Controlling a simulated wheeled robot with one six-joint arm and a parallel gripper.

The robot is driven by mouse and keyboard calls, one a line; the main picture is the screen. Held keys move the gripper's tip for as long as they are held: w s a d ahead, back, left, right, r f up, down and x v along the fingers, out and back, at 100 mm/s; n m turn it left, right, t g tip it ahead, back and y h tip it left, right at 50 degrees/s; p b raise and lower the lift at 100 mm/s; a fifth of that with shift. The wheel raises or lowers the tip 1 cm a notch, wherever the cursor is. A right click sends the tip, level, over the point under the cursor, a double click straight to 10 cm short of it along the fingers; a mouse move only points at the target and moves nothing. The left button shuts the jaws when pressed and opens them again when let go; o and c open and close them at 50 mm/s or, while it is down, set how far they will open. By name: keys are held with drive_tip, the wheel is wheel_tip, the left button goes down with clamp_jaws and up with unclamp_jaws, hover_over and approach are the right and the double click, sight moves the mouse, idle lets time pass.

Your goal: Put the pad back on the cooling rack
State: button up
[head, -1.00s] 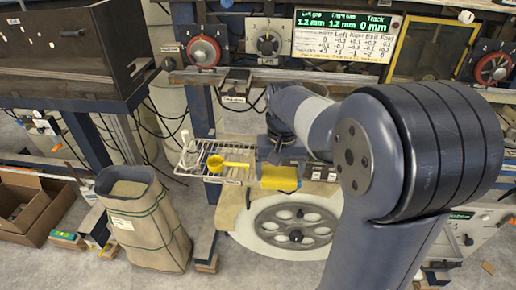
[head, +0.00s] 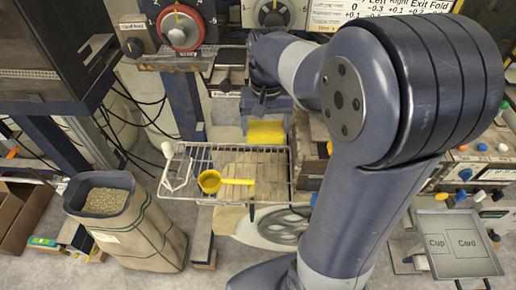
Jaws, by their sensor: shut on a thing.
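The yellow pad (head: 266,132) hangs below my gripper (head: 266,118), which is shut on it. The pad is just behind the far edge of the cooling rack, near its right part in the picture. I cannot tell whether it touches the rack. The cooling rack (head: 272,160) is a wire grid, and a yellow scoop (head: 211,181) lies on it with its handle to the right. My forearm hides part of the area to the right of the rack.
A white-handled wire tool (head: 175,172) is at the rack's left end. A round spoked wheel (head: 272,229) is below the rack. An open sack of pellets (head: 108,200) stands at left. A tray marked Cup and Card (head: 461,244) is at lower right. Control knobs (head: 180,26) line the machine behind.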

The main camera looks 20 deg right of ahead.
sight(264, 160)
drive_tip(key=shift+w+f, duration=0.1)
drive_tip(key=shift+f, duration=0.5)
wheel_tip(264, 160, down, 10)
drive_tip(key=shift+w+r, duration=0.1)
drive_tip(key=shift+r, duration=0.05)
drive_tip(key=shift+f, duration=0.2)
drive_tip(key=o, duration=1.2)
drive_tip(key=shift+r, duration=0.1)
wheel_tip(264, 160, up, 12)
drive_tip(key=shift+r, duration=0.15)
